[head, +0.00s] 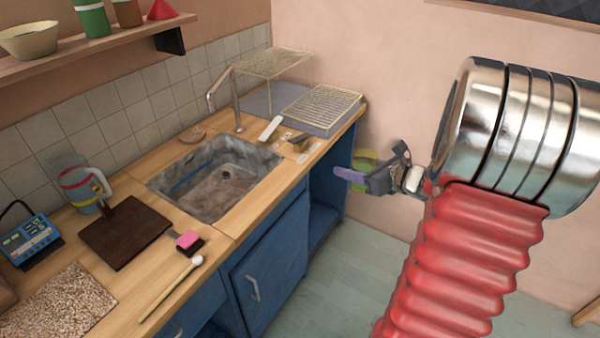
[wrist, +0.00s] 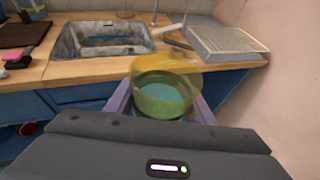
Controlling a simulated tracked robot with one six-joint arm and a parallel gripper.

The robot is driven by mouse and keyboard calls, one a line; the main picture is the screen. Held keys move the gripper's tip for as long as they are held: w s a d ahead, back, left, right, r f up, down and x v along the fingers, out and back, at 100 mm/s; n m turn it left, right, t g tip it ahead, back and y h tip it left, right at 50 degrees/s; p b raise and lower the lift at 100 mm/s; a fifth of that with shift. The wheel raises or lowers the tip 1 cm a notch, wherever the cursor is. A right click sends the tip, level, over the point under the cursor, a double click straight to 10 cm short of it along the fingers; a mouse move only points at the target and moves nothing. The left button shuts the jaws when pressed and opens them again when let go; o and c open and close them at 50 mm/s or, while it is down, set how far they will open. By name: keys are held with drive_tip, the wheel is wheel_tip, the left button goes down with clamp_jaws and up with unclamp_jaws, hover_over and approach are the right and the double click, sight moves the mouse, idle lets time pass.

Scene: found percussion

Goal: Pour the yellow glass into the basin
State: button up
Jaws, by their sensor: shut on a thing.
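The yellow glass (wrist: 166,88) is see-through and stands roughly upright between my gripper's fingers in the wrist view, with a blue-green content low inside it. In the head view the glass (head: 366,160) shows in part behind my gripper (head: 352,176), off the right end of the counter and in front of the wall. My gripper (wrist: 160,105) is shut on the glass. The basin (head: 216,178) is a grey stone-like sink set in the wooden counter, left of my gripper and apart from it. The basin also shows in the wrist view (wrist: 68,40), beyond and left of the glass.
A faucet (head: 236,100) rises behind the basin. A wire dish rack (head: 322,106) stands at the counter's right end. A brush-like tool (head: 297,141) lies right of the basin.

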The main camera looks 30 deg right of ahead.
drive_tip(key=w+a+f, duration=0.1)
drive_tip(key=w+a, duration=0.1)
drive_tip(key=a, duration=0.8)
drive_tip(key=w+a+f+y, duration=0.1)
drive_tip(key=w+a, duration=0.2)
drive_tip(key=a, duration=0.7)
drive_tip(key=w+a+f+n, duration=0.1)
drive_tip(key=w+a, duration=0.2)
drive_tip(key=a, duration=0.7)
drive_tip(key=shift+f, duration=0.4)
